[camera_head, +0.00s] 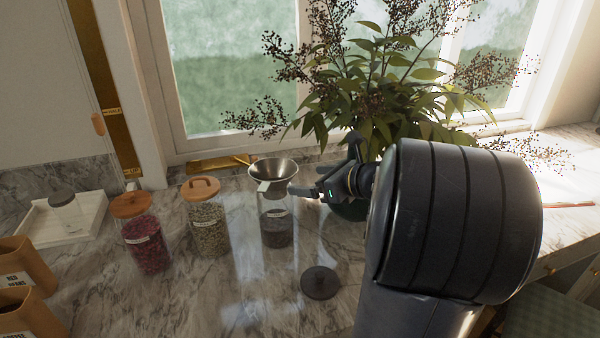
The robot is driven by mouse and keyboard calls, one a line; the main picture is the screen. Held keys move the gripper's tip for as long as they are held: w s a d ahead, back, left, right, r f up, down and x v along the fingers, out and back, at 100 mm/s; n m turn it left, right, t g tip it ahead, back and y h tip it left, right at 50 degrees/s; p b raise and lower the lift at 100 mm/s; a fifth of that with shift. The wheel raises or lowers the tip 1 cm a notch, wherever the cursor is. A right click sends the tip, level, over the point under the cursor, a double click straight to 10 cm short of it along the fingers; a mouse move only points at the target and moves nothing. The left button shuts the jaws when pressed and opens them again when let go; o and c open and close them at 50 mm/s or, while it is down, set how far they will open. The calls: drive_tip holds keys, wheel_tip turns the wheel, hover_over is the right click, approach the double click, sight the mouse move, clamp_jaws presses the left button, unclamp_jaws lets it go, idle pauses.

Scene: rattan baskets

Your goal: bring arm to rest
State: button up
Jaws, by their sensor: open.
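My gripper (291,189) is at the middle of the view, held level beside the metal funnel and pointing left. Its jaws are open, with fingertips close to the funnel's lower edge; I cannot tell if they touch it. The metal funnel (273,174) sits on top of a clear glass jar (277,222) with dark contents at the bottom. My dark arm fills the right middle and hides part of the counter and the plant's pot.
Two lidded jars, red-filled (147,245) and green-filled (207,229), stand left on the marble counter (215,300). A dark round lid (320,282) lies in front. A leafy plant (385,95) stands behind my arm. Left are a white tray (90,225) and brown containers (28,264).

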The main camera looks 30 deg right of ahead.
sight(289, 179)
drive_tip(key=p+x, duration=0.1)
drive_tip(key=x, duration=0.7)
drive_tip(key=shift+f, duration=0.15)
drive_tip(key=shift+s, duration=0.1)
drive_tip(key=shift+x, duration=1.45)
idle(0.3)
